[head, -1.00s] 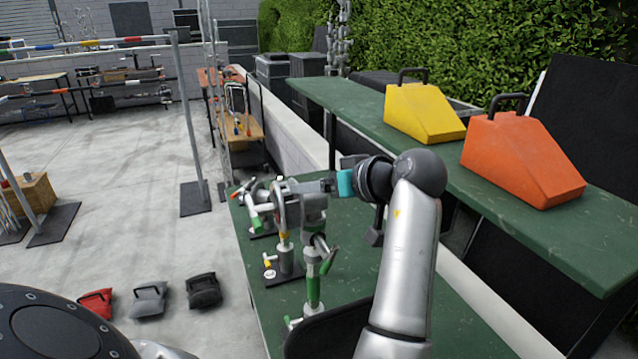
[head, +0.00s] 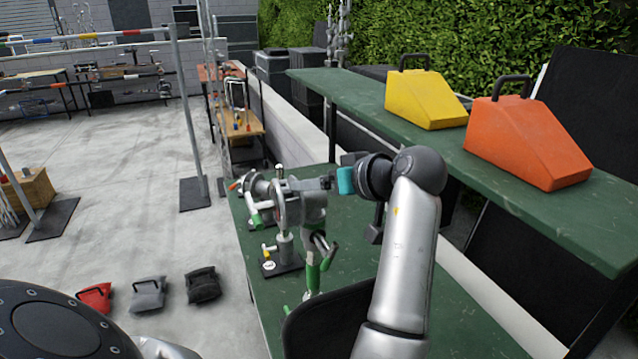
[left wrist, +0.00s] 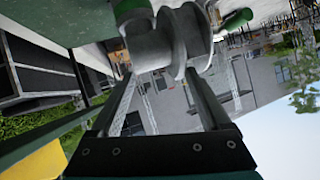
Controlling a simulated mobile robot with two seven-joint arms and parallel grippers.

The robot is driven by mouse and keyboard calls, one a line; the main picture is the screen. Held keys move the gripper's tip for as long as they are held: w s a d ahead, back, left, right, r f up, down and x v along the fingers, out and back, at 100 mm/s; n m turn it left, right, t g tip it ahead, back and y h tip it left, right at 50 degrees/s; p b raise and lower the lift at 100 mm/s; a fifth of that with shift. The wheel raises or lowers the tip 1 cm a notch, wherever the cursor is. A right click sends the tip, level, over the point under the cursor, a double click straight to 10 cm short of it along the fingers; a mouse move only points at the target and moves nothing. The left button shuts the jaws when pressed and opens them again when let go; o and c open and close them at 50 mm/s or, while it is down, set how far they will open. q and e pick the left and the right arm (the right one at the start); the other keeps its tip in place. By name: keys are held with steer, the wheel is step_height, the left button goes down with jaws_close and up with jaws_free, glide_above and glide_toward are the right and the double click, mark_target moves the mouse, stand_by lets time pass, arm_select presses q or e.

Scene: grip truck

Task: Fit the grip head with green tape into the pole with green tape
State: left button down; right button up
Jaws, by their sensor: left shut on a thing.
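My left gripper (head: 330,182) is shut on a grey grip head (head: 312,205) above the green table. Green tape shows at the head's lower part, and a grey handle (head: 326,250) hangs beside it. The pole with green tape (head: 312,280) stands upright just below the head, its foot partly hidden by my arm. From here I cannot tell whether the head and pole touch or overlap. In the left wrist view the rounded grey grip head (left wrist: 165,40) is between my finger tips, with green parts at its sides. My right gripper is not in view.
Other grey heads on short stands (head: 284,250) stand close behind and left on the green table (head: 375,235). A raised green shelf with a yellow wedge (head: 425,98) and an orange wedge (head: 527,142) runs along the right. Small bags lie on the open floor at left.

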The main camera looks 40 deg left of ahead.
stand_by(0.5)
arm_select(q)
jaws_free()
steer(key=shift+f, duration=0.1)
steer(key=shift+f, duration=0.1)
